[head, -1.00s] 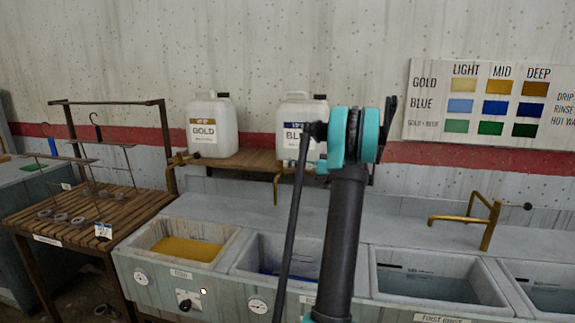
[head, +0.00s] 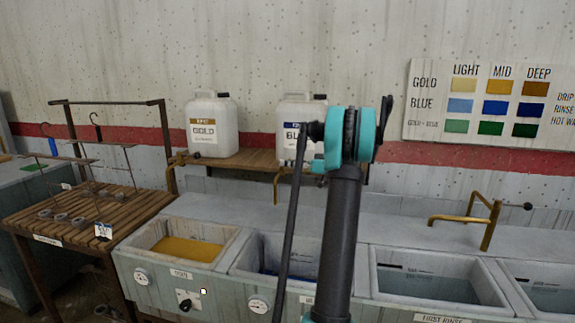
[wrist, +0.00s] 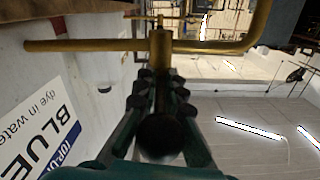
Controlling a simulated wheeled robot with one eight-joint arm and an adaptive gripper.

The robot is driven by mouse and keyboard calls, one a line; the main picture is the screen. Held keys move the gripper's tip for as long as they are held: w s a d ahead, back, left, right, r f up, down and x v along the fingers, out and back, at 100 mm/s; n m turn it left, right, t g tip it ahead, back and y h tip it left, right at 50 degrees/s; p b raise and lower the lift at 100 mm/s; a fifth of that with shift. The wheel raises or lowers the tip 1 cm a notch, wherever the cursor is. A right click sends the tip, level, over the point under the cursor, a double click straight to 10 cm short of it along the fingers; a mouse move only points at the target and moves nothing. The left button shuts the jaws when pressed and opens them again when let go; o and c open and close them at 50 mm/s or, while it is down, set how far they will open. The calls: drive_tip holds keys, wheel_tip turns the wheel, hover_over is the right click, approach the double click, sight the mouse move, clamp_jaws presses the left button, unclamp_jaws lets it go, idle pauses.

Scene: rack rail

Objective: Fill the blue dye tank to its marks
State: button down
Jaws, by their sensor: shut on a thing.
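The blue dye tank (head: 247,262) stands right of the gold tank. A little blue shows low inside it; my arm hides much of the tank, and I cannot read its marks. The white BLUE jug (head: 291,105) stands on the shelf above, and its label (wrist: 45,125) shows in the wrist view. The brass tap below it (head: 277,188) is also in the wrist view (wrist: 90,45). My gripper (wrist: 158,88) is shut on the tap's handle, with a dark round knob (wrist: 160,137) between the fingers. My arm hides the gripper in the head view.
The gold tank (head: 150,238) and GOLD jug (head: 211,122) are on the left. The first rinse tank (head: 378,285) and its brass tap (head: 488,225) are on the right. A slatted table (head: 130,208) with hanging racks stands at far left. A colour chart (head: 450,135) is on the wall.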

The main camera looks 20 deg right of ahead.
sight(281, 172)
drive_tip(key=shift+m+t, duration=0.3)
drive_tip(key=shift+s+a+m+t+h, duration=0.15)
drive_tip(key=shift+a+m+t+h, duration=0.6)
drive_tip(key=shift+m+h, duration=2.35)
drive_tip(key=shift+s+a+m+t+h, duration=0.2)
drive_tip(key=shift+m+t+h, duration=1.4)
drive_tip(key=shift+h, duration=2.65)
drive_tip(key=shift+s+a+m+t+h, duration=0.1)
drive_tip(key=shift+a+m+t+h, duration=0.5)
drive_tip(key=shift+m+h, duration=2.7)
drive_tip(key=shift+d+h, duration=0.1)
drive_tip(key=shift+h, duration=0.55)
drive_tip(key=c, duration=1.6)
unclamp_jaws()
